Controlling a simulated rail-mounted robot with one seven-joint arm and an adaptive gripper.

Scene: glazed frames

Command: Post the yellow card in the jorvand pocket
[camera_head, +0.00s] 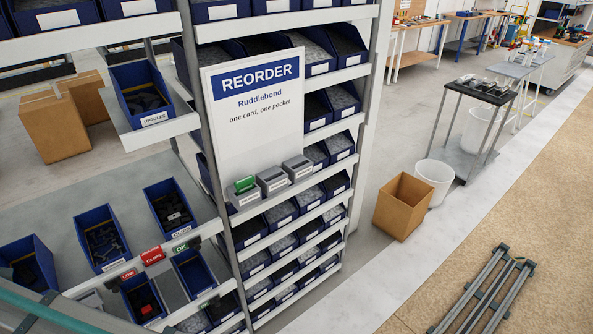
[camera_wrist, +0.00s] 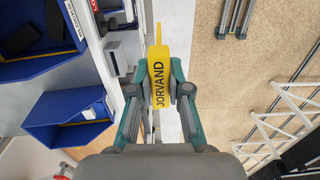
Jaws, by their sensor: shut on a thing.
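The yellow card (camera_wrist: 159,72), printed JORVAND, is held between the fingers of my gripper (camera_wrist: 160,92) in the wrist view. My gripper is shut on it, and a thin yellow strip sticks out beyond the fingertips. In the head view three grey pockets sit in a row under the white REORDER board (camera_head: 252,120): a left pocket (camera_head: 246,200), a middle pocket (camera_head: 272,181) and a right pocket (camera_head: 298,168). A green card (camera_head: 244,184) stands in the left pocket. The pocket labels are too small to read, so I cannot tell which is jorvand. The head view does not show my gripper.
Blue bins (camera_head: 102,238) stand on shelves left of the board. A red tag (camera_head: 152,256) hangs on the shelf edge. A cardboard box (camera_head: 402,205) and a white bin (camera_head: 433,180) stand on the floor at right. The aisle floor (camera_head: 500,200) is mostly clear.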

